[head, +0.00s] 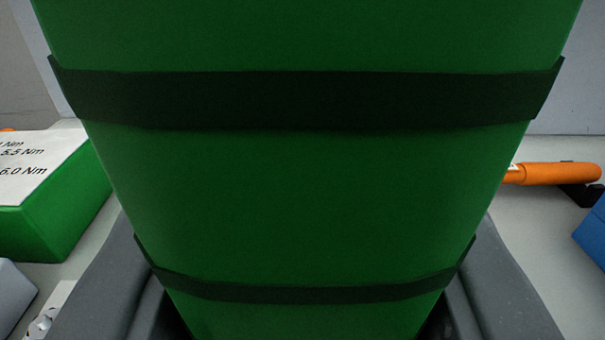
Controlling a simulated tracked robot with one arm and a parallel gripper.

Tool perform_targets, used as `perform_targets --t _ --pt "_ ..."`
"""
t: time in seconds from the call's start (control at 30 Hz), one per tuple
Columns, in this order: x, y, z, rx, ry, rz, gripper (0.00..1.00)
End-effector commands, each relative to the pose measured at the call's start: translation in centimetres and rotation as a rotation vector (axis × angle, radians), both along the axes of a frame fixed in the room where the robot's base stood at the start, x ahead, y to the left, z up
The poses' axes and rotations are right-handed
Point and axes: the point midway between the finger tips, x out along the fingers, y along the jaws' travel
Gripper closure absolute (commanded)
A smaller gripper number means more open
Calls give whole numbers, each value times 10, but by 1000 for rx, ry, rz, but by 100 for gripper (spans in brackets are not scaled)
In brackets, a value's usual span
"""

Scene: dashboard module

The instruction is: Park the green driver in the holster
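The green driver (310,190) fills the middle of the head view, very close to the camera. Its body is wide at the top and narrows downward, with two dark bands around it. My gripper (305,300) shows as dark grey fingers at the lower left and lower right. They flank the narrow lower part of the driver and appear shut on it. The driver hides the fingertips, its own lower end and everything straight ahead. I cannot make out a holster in this view.
A green block (60,215) with a white torque label reading 5.5 Nm and 6.0 Nm stands at the left. An orange tool (555,173) lies at the right by a black piece. A blue object (594,232) is at the right edge. A grey object (14,292) is at the lower left.

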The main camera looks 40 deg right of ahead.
Motion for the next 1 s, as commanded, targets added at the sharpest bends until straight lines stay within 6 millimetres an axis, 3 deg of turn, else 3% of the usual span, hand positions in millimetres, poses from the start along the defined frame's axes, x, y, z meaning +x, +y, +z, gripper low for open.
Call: perform_targets --t 0.9,0.93,1.0 --pt "0 0 -9 -1 -3 0 100" --pt "0 0 -9 -1 -3 0 60" --pt "0 0 -9 -1 -3 0 41"
